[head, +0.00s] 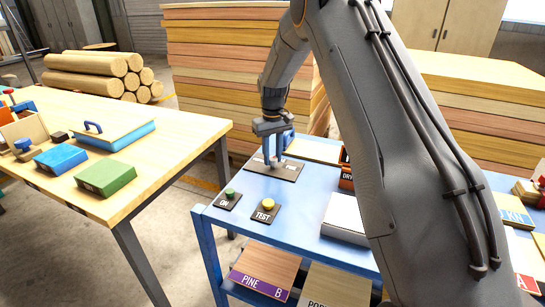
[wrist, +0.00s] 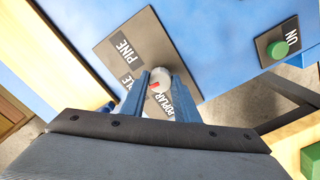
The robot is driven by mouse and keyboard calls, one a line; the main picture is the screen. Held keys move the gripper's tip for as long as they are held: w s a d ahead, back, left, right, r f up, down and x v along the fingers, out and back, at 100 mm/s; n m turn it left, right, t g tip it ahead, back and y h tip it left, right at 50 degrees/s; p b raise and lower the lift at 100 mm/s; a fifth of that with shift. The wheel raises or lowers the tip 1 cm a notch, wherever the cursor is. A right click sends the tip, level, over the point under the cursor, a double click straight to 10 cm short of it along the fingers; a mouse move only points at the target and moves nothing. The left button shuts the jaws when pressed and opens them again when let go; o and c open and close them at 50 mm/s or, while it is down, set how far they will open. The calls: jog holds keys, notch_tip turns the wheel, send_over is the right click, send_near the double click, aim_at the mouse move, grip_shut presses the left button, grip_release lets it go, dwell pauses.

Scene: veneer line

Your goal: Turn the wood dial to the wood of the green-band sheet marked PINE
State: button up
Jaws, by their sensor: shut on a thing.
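The wood dial (wrist: 161,77) is a pale round knob with a red mark, on a grey plate (wrist: 112,50) lettered PINE, a word ending in LE, and POPLAR. In the wrist view the red mark lies on the knob's lower left part; which word it points at I cannot tell. My gripper (wrist: 160,92) is shut on the dial, one blue finger on each side. In the head view my gripper (head: 275,160) reaches down onto the dial plate (head: 287,172) at the blue cart's far side. I see no green-band sheet; a sheet marked PINE B (head: 265,266) has a purple band.
The blue cart (head: 300,205) also bears a green ON button (head: 230,193), a yellow TEST button (head: 267,204) and a white block (head: 345,214). A wooden table (head: 165,145) stands left. Stacked boards (head: 235,60) rise behind. My arm covers the cart's right side.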

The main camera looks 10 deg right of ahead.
aim_at(272, 158)
jog(key=m+b, duration=0.1)
jog(key=m, duration=0.3)
jog(key=shift+r+m+b, duration=0.1)
jog(key=shift+m+b, duration=0.2)
jog(key=shift+m, duration=1.6)
jog(key=o, duration=1.1)
jog(key=shift+c, duration=0.2)
jog(key=shift+r+b, duration=1.05)
jog(key=shift+r, duration=2.85)
